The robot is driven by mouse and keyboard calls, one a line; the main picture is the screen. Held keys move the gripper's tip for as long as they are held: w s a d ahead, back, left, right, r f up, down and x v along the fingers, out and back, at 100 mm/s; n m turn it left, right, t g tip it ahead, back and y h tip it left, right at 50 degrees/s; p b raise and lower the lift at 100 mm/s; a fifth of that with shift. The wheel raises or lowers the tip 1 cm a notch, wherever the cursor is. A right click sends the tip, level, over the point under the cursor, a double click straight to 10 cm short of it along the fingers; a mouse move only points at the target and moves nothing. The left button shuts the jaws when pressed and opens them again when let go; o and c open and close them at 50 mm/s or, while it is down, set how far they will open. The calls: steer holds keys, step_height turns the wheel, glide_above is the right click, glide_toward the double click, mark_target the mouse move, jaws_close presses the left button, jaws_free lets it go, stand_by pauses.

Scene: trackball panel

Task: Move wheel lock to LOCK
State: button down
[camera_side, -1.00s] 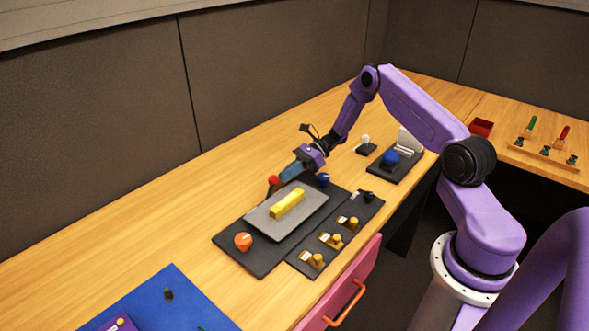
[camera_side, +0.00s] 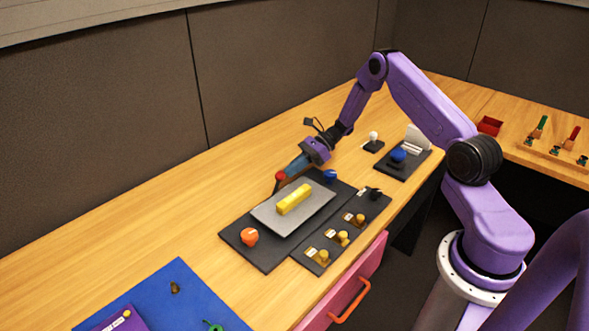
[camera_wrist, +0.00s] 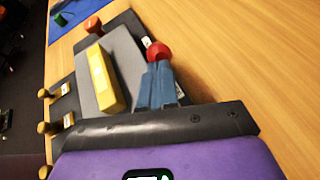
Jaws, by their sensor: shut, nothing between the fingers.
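The dark panel (camera_side: 263,258) lies on the wooden desk, with a grey plate (camera_side: 268,217) and a yellow bar (camera_side: 294,199) on it. At the plate's far side a red ball knob (camera_side: 281,175) stands on a dark stem; it may be the wheel lock, but no label is readable. The red knob also shows in the wrist view (camera_wrist: 158,51), just beyond my fingertips. My gripper (camera_side: 288,172) is shut and empty, its blue fingers right beside the knob, touching or nearly so. The fingers (camera_wrist: 157,66) hide the lever's stem in the wrist view.
An orange knob (camera_side: 249,237) and a blue knob (camera_side: 330,175) flank the plate. A strip with several brass knobs (camera_side: 343,238) lies in front. A second dark panel (camera_side: 408,170) is behind right.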

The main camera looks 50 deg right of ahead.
steer(key=shift+a+r, duration=0.2)
steer(key=shift+a+r+n+h, duration=0.15)
steer(key=shift+a+r+h, duration=0.25)
steer(key=shift+a+h, duration=0.25)
steer(key=shift+a+r+n+h, duration=0.15)
steer(key=shift+a+r+h, duration=0.25)
steer(key=shift+h, duration=0.35)
steer(key=a+r+h, duration=0.1)
steer(key=a+h, duration=0.4)
steer(key=a, duration=0.2)
steer(key=shift+n+g+h, duration=0.3)
steer(key=shift+n+h, duration=0.1)
steer(key=shift+a, duration=0.15)
steer(key=shift+r, duration=0.15)
step_height(320, 180, up, 9)
glide_above(281, 174)
steer(key=s+a, duration=0.4)
steer(key=shift+w+d+r, duration=0.1)
steer(key=shift+w+r, duration=0.05)
steer(key=shift+w, duration=0.1)
